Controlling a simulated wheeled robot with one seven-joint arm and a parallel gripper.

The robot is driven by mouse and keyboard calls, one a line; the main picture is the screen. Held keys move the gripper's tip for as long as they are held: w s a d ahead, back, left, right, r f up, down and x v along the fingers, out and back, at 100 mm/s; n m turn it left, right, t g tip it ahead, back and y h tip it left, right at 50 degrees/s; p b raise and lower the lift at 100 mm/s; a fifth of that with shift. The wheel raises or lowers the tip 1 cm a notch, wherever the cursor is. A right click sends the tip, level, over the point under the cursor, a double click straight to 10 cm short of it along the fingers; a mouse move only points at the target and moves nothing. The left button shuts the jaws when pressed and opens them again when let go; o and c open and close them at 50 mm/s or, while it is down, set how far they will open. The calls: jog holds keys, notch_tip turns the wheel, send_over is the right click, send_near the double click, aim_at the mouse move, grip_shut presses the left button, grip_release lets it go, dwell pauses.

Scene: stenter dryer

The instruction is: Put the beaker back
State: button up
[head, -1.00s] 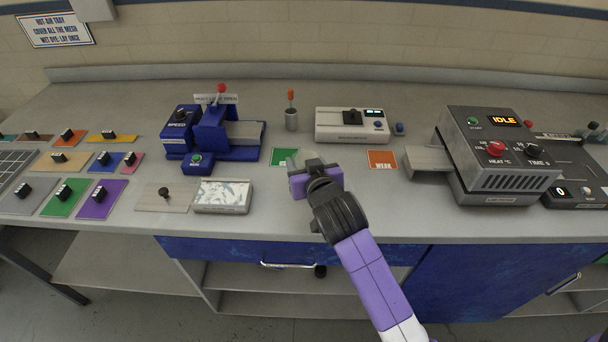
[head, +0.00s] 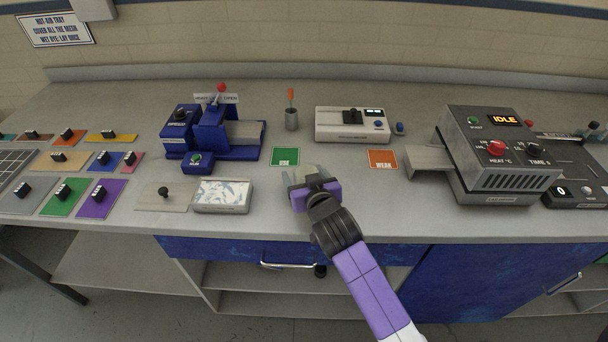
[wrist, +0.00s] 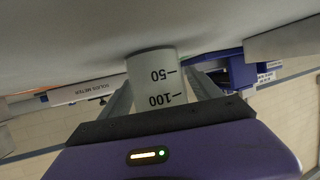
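The beaker (wrist: 155,82) is a pale cylinder with 50 and 100 marks, seen upside down in the wrist view. It sits between the fingers of my gripper (wrist: 165,95), which look shut on it. In the head view my gripper (head: 300,177) is low over the front of the counter, just below the green card (head: 284,157). The beaker is hard to make out there, and I cannot tell whether its base touches the counter. The green card is bare, and the orange WEAK card (head: 382,159) lies to the right.
A blue machine (head: 208,135) and a silvery tray (head: 222,196) are left. The grey dryer (head: 498,160) showing IDLE is right. Counter around the cards is clear.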

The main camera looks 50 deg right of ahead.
jog(key=shift+r, duration=0.1)
jog(key=shift+r, duration=0.15)
jog(key=b+v, duration=0.1)
jog(key=v, duration=1.1)
jog(key=s+a+f+n+t+y, duration=0.1)
jog(key=s+a+f+n+y, duration=0.3)
jog(key=a, duration=0.4)
jog(key=s+a+r+n+t+y, duration=0.1)
jog(key=s+a, duration=0.3)
jog(key=s, duration=0.5)
jog(key=s+a+r+n+t+y, duration=0.1)
jog(key=s+a, duration=0.4)
jog(key=s, duration=0.5)
jog(key=shift+r+n+y, duration=0.5)
jog(key=shift+r+y, duration=0.4)
jog(key=shift+y, duration=0.1)
